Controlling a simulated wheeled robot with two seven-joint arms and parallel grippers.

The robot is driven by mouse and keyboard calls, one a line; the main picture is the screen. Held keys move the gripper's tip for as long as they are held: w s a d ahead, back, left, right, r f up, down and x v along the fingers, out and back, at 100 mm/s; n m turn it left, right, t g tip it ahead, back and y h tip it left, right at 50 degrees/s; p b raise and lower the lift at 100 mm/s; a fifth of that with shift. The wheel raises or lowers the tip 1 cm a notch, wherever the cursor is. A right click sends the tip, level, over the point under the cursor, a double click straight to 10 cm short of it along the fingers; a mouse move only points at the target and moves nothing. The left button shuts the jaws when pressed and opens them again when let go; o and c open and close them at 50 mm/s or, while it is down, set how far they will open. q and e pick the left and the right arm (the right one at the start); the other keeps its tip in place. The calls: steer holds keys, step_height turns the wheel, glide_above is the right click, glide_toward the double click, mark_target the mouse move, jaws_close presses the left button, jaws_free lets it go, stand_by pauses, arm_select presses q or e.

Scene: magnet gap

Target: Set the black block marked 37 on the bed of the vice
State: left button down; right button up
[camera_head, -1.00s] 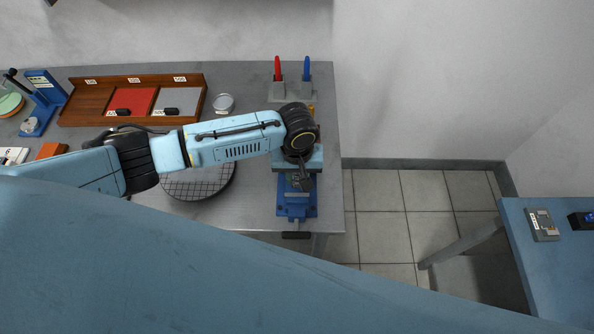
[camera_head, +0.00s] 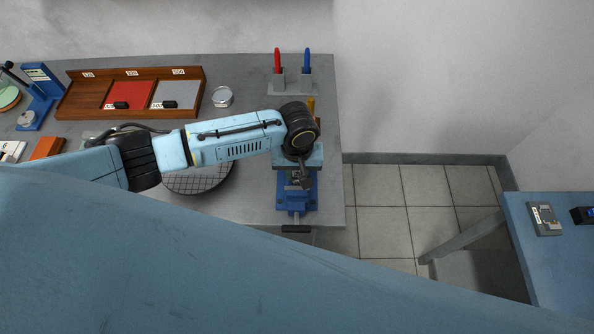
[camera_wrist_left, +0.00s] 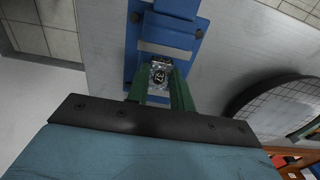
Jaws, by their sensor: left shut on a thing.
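The black block marked 37 (camera_wrist_left: 159,76) sits between the green fingers of my left gripper (camera_wrist_left: 160,90) in the left wrist view, its white number facing the camera. The gripper is shut on it. The blue vice (camera_wrist_left: 170,35) lies right behind and under the block. In the head view my left gripper (camera_head: 297,179) is over the middle of the vice (camera_head: 296,201), between its jaws. The wrist hides part of the vice there, and I cannot tell if the block touches the bed. My right gripper is not in view.
A round gridded plate (camera_head: 200,183) lies left of the vice. A stand with red and blue pens (camera_head: 291,86) is behind it. A wooden tray (camera_head: 75,108) with black blocks stands at the back left. The table's right edge is close to the vice.

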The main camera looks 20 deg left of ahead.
arm_select(q)
steer(key=shift+f, duration=0.2)
stand_by(0.4)
steer(key=c, duration=1.1)
jaws_free()
steer(key=shift+c, duration=0.2)
steer(key=c, duration=0.5)
steer(key=shift+r, duration=0.1)
step_height(320, 180, up, 2)
steer(key=p, duration=0.3)
steer(key=shift+r, duration=1.15)
